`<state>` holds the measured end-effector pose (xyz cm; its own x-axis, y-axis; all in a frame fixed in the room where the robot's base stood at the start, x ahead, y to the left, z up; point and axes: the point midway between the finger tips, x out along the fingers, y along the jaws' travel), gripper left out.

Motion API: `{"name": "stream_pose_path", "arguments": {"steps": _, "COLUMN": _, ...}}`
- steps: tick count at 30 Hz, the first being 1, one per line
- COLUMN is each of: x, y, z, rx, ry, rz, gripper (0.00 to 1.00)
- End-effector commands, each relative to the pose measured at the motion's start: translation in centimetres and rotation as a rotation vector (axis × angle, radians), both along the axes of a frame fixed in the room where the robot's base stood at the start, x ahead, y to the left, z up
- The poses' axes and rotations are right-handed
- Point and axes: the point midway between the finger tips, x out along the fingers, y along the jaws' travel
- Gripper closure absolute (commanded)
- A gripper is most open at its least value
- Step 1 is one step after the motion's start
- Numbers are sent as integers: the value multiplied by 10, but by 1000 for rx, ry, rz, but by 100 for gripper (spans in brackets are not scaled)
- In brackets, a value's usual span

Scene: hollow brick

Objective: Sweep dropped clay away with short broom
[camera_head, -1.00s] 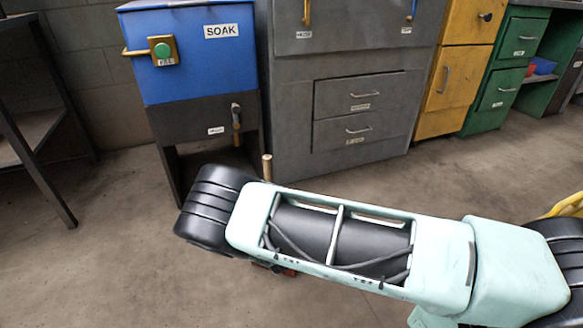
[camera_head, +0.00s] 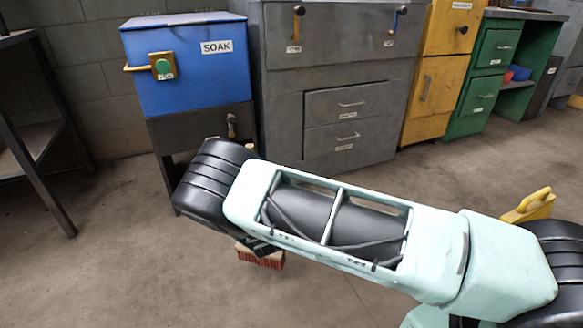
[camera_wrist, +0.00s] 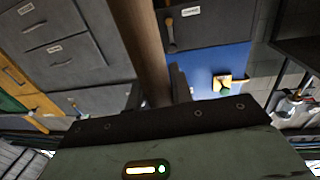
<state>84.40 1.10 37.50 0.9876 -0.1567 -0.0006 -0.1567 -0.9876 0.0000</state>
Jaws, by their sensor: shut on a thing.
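My gripper (camera_wrist: 157,94) is shut on the wooden handle of the short broom (camera_wrist: 140,40) in the wrist view. In the head view the broom's red-bristled head (camera_head: 262,259) shows below my forearm, with the handle's tip just above the arm. My arm hides the gripper and the middle of the broom there. I cannot tell whether the bristles touch the floor. No dropped clay can be made out in either view.
A blue SOAK cabinet (camera_head: 185,70) and a grey drawer cabinet (camera_head: 330,85) stand behind the arm. Yellow and green cabinets follow at right. A dark rack (camera_head: 35,140) stands at left. A yellow object (camera_head: 530,206) is at right. The floor at front left is clear.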

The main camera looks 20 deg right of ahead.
Motion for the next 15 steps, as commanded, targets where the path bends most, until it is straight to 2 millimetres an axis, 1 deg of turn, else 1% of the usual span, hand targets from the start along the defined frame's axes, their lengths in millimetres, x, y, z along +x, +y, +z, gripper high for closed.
{"name": "stream_pose_path", "arguments": {"steps": 1, "x": 3, "y": -1, "z": 8, "rx": 2, "ry": -3, "rz": -1, "gripper": 100}}
{"name": "stream_pose_path", "arguments": {"steps": 6, "x": 9, "y": -1, "z": 16, "rx": 0, "ry": -3, "rz": 0, "gripper": 100}}
{"name": "stream_pose_path", "arguments": {"steps": 15, "x": 10, "y": -1, "z": 17, "rx": 0, "ry": -3, "rz": 1, "gripper": 100}}
